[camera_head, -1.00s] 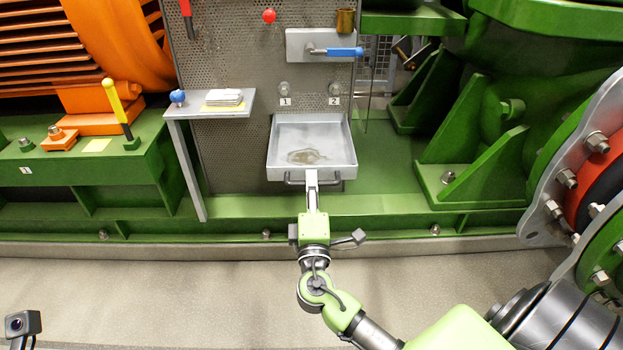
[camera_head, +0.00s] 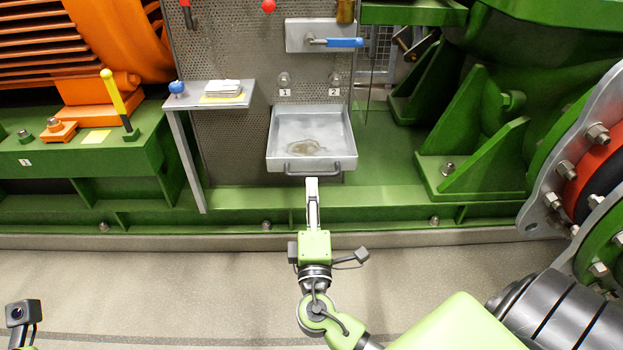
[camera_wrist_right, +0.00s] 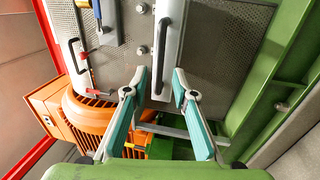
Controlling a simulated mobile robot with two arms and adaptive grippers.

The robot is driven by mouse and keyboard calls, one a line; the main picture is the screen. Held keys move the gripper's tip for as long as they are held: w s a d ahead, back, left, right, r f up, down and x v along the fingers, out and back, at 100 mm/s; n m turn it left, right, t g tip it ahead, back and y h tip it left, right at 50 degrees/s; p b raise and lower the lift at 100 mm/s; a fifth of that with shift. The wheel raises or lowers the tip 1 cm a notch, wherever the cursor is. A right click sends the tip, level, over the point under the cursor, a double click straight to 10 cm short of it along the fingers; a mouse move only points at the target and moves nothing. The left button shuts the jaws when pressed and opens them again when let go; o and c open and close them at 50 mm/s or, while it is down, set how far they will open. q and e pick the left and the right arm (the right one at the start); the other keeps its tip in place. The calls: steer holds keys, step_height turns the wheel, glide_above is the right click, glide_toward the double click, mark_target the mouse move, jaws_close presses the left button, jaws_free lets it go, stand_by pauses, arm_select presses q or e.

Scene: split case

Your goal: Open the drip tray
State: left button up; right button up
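The drip tray (camera_head: 271,150) is a shallow grey metal box with a wet, brownish stain inside. It sticks out from the perforated panel with its inside in view. Its dark bar handle (camera_head: 330,174) runs along the front wall. The handle also shows in the right wrist view (camera_wrist_right: 172,40), in line with the gap between my fingers. My right gripper (camera_head: 312,181) is just in front of the handle. My left gripper is out of view; only a bit of that arm shows.
A small shelf (camera_head: 190,97) with papers and a blue knob is left of the tray. A blue-handled lever (camera_head: 340,43) is above it. Green frame ribs (camera_head: 470,150) and a large bolted flange (camera_head: 560,180) stand at right. The floor in front is clear.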

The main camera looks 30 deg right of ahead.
steer(key=v, duration=0.6)
steer(key=shift+a, duration=0.1)
stand_by(0.3)
